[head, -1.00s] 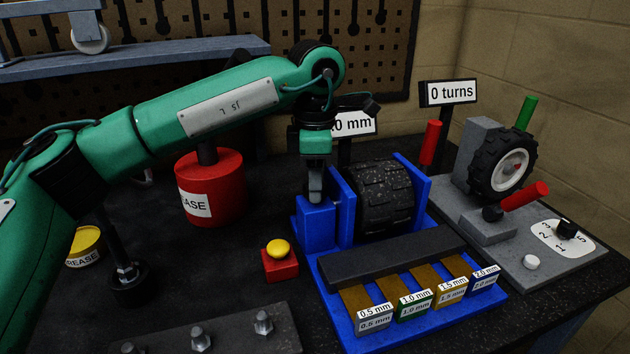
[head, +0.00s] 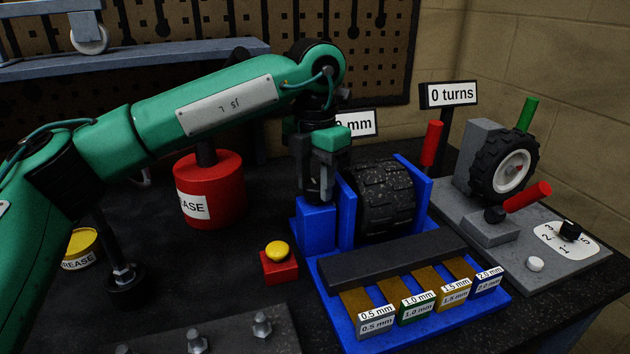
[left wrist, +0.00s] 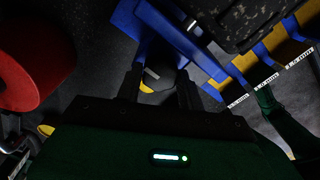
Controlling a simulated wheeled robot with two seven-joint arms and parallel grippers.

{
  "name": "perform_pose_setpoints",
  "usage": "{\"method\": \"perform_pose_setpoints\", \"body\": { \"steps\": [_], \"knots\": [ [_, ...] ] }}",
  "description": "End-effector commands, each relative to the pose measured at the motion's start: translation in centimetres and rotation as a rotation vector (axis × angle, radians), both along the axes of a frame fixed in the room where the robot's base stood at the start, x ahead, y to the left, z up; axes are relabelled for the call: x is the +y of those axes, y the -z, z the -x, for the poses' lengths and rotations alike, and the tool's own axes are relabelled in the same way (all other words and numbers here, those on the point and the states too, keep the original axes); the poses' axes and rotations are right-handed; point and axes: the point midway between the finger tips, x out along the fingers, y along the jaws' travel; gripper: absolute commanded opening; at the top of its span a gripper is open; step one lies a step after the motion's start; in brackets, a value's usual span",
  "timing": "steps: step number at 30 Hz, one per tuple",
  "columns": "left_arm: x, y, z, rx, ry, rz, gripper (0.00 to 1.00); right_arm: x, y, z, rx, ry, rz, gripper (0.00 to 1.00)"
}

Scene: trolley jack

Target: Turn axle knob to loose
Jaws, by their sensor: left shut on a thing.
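The blue stand (head: 318,233) holds a black, speckled roller (head: 385,197) between two blue side plates. My left gripper (head: 317,192) points down over the blue block at the stand's left end, beside the roller. In the left wrist view, the axle knob (left wrist: 158,77) is a dark round piece with a grey bar and a yellow mark. It sits between the two fingers of my left gripper (left wrist: 159,90), which are shut on it. In the head view the fingers hide the knob. I cannot read any knob marking. My right gripper is not in view.
A red grease can (head: 212,190) and a yellow-topped button (head: 277,250) stand left of the stand. Labelled gauge strips (head: 417,305) lie in front of the roller. A small wheel (head: 503,168) on a grey base, under a "0 turns" sign (head: 449,94), is at right.

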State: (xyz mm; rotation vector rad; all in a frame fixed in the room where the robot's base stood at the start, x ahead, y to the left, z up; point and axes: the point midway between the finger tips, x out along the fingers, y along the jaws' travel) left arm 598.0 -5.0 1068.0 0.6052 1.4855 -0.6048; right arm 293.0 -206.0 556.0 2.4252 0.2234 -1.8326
Motion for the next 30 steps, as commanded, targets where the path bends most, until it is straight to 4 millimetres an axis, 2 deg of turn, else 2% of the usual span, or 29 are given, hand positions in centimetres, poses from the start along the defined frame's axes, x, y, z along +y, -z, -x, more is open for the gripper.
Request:
{"method": "perform_pose_setpoints", "body": {
  "steps": [20, 21, 23, 30],
  "knots": [
    [0.03, -0.30, -0.11, -0.005, -0.061, 0.003, 0.16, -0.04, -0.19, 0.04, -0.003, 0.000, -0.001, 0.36],
    [0.03, -0.30, -0.11, -0.005, -0.060, 0.003, 0.46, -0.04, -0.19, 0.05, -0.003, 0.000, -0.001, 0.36],
    [0.02, -0.27, -0.09, -0.004, -0.060, 0.003, 0.58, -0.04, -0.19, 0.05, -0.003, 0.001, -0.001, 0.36],
    [0.00, -0.12, -0.04, -0.001, -0.058, 0.001, 0.60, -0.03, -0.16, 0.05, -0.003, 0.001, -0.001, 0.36]
  ]
}}
